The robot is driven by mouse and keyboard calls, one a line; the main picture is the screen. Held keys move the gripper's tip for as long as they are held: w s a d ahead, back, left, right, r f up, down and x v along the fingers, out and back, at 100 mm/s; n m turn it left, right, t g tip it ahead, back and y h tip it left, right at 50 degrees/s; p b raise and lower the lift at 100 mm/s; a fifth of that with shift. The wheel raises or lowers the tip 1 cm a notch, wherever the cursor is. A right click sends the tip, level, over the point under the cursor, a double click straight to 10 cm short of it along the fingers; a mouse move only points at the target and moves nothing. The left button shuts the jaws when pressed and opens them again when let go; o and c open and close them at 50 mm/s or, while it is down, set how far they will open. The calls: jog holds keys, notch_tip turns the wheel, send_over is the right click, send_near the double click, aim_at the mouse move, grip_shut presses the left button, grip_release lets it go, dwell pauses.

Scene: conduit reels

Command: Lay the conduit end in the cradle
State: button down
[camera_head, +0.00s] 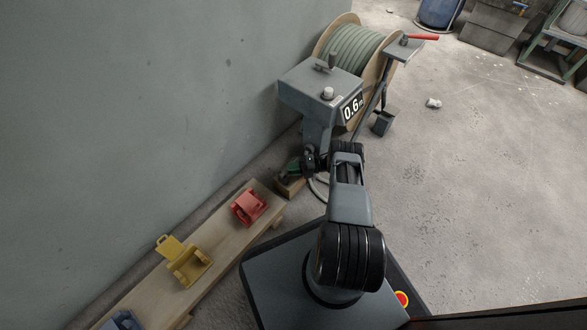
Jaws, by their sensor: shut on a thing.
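A reel (357,46) with pale green conduit between wooden flanges stands at the back by the wall. A grey machine (308,88) with a display reading 0.6 m stands in front of it. My gripper (297,168) is at the machine's foot, small and dark, shut on a green piece that looks like the conduit end (290,173). A pale loop of conduit (319,189) hangs beside it, partly hidden by my arm. A red cradle (248,207), a yellow cradle (185,262) and a blue cradle (123,321) sit in a row on a wooden bench, left of and below my gripper.
The wooden bench (222,242) runs along the wall (120,110). A red-handled lever (421,37) is on a stand right of the reel. A small white item (433,103) lies on the floor. Bins and a green frame stand at the far right. The floor (480,190) on the right is mostly clear.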

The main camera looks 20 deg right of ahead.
dwell(0.3)
jog(key=c, duration=0.6)
grip_release()
jog(key=shift+r+p, duration=3.55)
jog(key=shift+r, duration=1.45)
